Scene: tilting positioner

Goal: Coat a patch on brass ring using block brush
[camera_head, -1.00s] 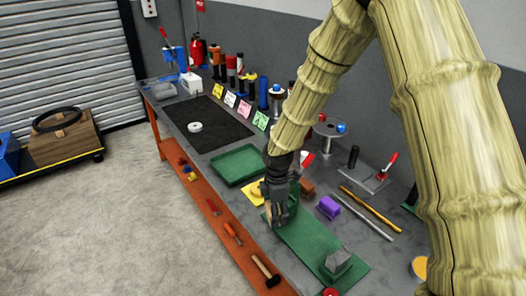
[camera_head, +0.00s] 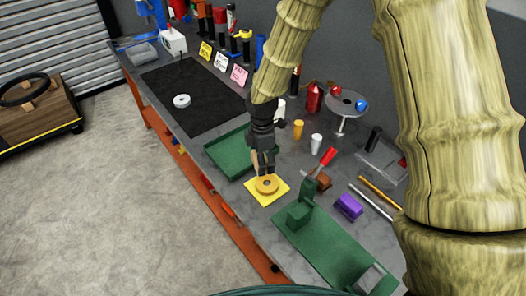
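The brass ring (camera_head: 266,187) is a round golden piece lying on a yellow square pad (camera_head: 252,190) on the grey bench. My gripper (camera_head: 265,172) points down just above the ring's far side. Its fingertips are close to the ring, and I cannot tell whether they touch it. The fingers are small and dark here, so their opening is unclear. I cannot clearly make out a block brush. A brown block (camera_head: 323,181) lies to the right of the gripper, beside a red-handled tool.
A green fixture (camera_head: 300,215) stands on a long green plate (camera_head: 325,248) at front right. A green tray (camera_head: 225,150) lies left of my gripper. A purple block (camera_head: 348,207) and rods lie right. The black mat (camera_head: 195,85) holds a pale ring (camera_head: 182,101).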

